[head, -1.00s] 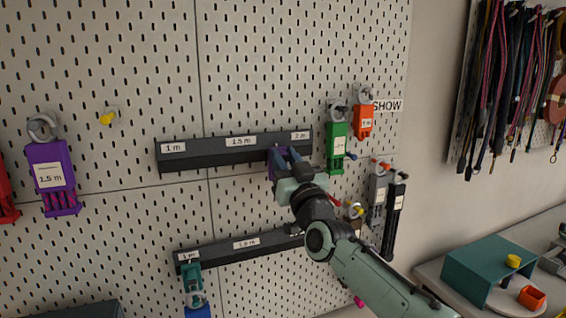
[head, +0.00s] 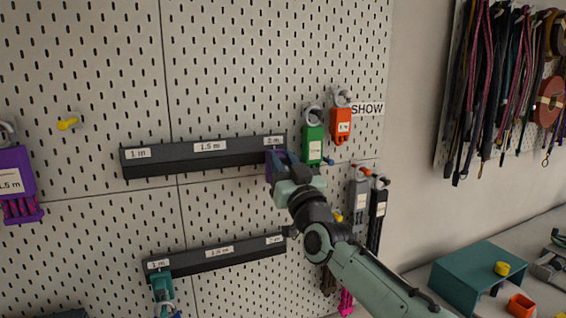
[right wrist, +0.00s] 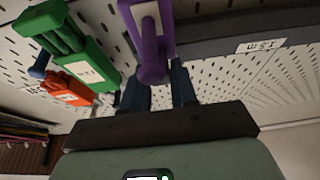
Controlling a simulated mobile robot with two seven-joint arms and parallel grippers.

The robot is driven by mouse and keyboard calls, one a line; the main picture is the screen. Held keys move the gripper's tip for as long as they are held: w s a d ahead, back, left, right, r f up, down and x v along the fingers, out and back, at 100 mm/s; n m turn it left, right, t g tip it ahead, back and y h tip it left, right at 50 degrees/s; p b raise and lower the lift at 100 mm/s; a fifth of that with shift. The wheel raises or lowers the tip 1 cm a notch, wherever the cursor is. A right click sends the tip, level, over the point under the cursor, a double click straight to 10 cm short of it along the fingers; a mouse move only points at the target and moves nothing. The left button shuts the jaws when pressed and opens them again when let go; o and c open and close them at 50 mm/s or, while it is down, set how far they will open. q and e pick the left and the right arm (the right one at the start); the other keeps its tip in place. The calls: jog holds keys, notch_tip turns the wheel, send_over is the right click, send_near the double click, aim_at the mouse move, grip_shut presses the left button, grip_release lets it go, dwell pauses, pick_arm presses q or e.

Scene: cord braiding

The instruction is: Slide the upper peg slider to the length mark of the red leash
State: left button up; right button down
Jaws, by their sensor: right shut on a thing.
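The upper rail (head: 200,161) is a dark bar on the pegboard with marks 1 m, 1.5 m and 2 m from left to right. Its purple peg slider (head: 270,168) sits at the right end, about under the 2 m mark (head: 274,141). My right gripper (head: 284,164) is shut on this slider, and its fingers hide part of it. In the right wrist view the purple slider (right wrist: 150,40) stands between the fingers. An orange-red tag (head: 340,127) hangs near the SHOW sign, its small label hard to read. My left gripper is not in view.
A green tag (head: 312,146) hangs just right of the rail's end, close to my gripper. The lower rail (head: 215,254) carries a teal slider (head: 162,287) at its left. A purple tag (head: 15,182) hangs far left. Grey and black tags hang lower right.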

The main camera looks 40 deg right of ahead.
jog(key=shift+d, duration=0.2)
jog(key=c, duration=1.1)
grip_release()
jog(key=shift+o, duration=0.7)
jog(key=shift+s+d, duration=0.1)
jog(key=shift+d, duration=0.05)
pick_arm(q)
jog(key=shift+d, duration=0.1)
pick_arm(e)
jog(key=shift+s+a+f, duration=0.15)
jog(key=shift+s+a, duration=0.05)
jog(key=shift+s, duration=0.05)
pick_arm(q)
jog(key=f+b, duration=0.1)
jog(key=b, duration=0.1)
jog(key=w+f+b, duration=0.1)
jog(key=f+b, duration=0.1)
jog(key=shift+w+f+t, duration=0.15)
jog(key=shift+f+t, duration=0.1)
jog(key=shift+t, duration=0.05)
pick_arm(e)
jog(key=v, duration=1.2)
jog(key=shift+s+f, duration=0.2)
jog(key=shift+s, duration=0.1)
